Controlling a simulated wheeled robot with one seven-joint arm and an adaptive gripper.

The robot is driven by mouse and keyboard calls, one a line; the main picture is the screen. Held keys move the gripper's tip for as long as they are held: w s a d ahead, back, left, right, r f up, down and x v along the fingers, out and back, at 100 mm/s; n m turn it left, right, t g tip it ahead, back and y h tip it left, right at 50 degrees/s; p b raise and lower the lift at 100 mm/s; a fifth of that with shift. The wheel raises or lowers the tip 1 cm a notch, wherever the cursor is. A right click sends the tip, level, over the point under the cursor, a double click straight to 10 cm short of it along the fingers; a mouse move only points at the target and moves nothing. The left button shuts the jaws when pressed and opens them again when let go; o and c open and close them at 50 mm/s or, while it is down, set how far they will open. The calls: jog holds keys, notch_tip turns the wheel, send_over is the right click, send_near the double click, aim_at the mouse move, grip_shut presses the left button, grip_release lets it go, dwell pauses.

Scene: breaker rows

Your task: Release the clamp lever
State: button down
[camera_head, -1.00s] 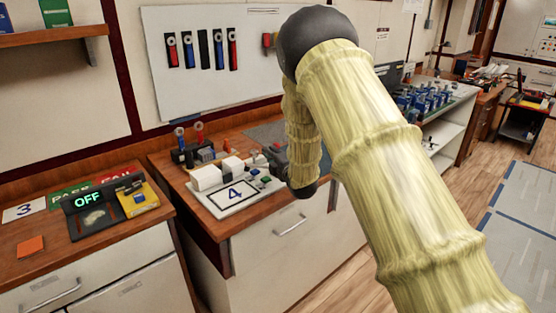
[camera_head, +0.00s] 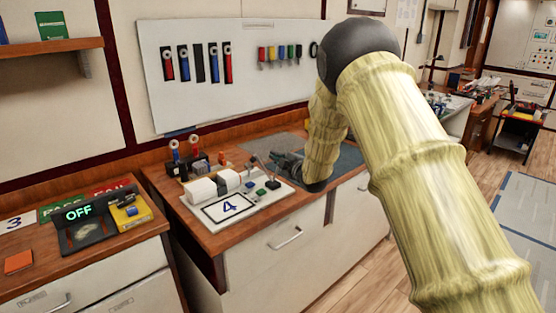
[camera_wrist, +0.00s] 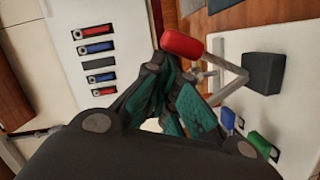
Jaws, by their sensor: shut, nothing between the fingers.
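The clamp lever (camera_wrist: 183,43) shows in the wrist view as a red grip on a thin metal arm that runs to a dark block (camera_wrist: 263,73) on a white board. My gripper (camera_wrist: 174,72) is shut and empty, with its fingertips just below the red grip in the picture. I cannot tell whether they touch it. In the head view my gripper (camera_head: 287,164) is low over the white board (camera_head: 208,219) marked 4, at its right end. The lever is hard to make out there, partly behind my gripper and arm.
White cylinders (camera_head: 212,187) and small green and blue blocks stand on the board. A device reading OFF (camera_head: 80,228) lies on the left bench. A grey mat (camera_head: 272,142) leaves bare room behind my gripper.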

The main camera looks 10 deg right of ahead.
dwell(0.5)
jog(key=s+r+b, duration=0.2)
jog(key=s+r, duration=0.1)
jog(key=s, duration=0.8)
jog(key=shift+r, duration=0.15)
jog(key=shift+s+a, duration=0.1)
